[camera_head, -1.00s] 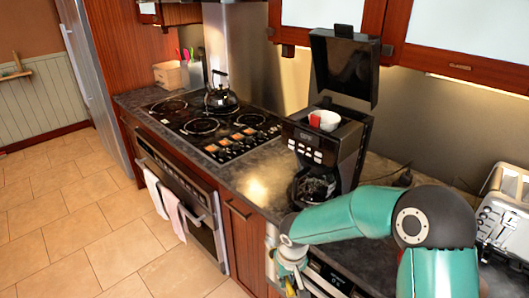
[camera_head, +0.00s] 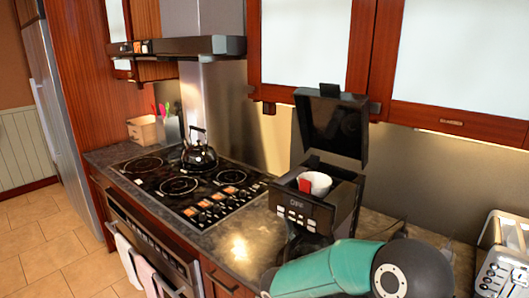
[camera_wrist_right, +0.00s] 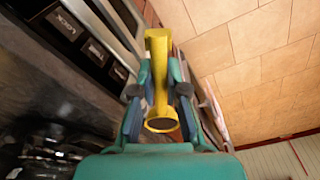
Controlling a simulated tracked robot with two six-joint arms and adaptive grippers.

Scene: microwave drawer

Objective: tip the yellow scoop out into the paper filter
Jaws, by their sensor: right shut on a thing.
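The yellow scoop (camera_wrist_right: 159,70) shows in the right wrist view, between the fingers of my right gripper (camera_wrist_right: 160,82), which is shut on it. One end of the scoop is a round cup with a dark face; I cannot tell whether that is contents. The white paper filter (camera_head: 316,182) sits in the open top of the black coffee maker (camera_head: 304,215) in the head view, with a red part at its left. The lid (camera_head: 331,127) stands up. My right arm crosses the bottom of the head view; its gripper is below the frame there. My left gripper is not in view.
A stove (camera_head: 185,185) with a kettle (camera_head: 199,153) is left of the coffee maker. A steel toaster (camera_head: 505,262) stands at the right edge. Wall cabinets (camera_head: 455,65) hang above the counter. Bare counter (camera_head: 238,245) shows between stove and coffee maker.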

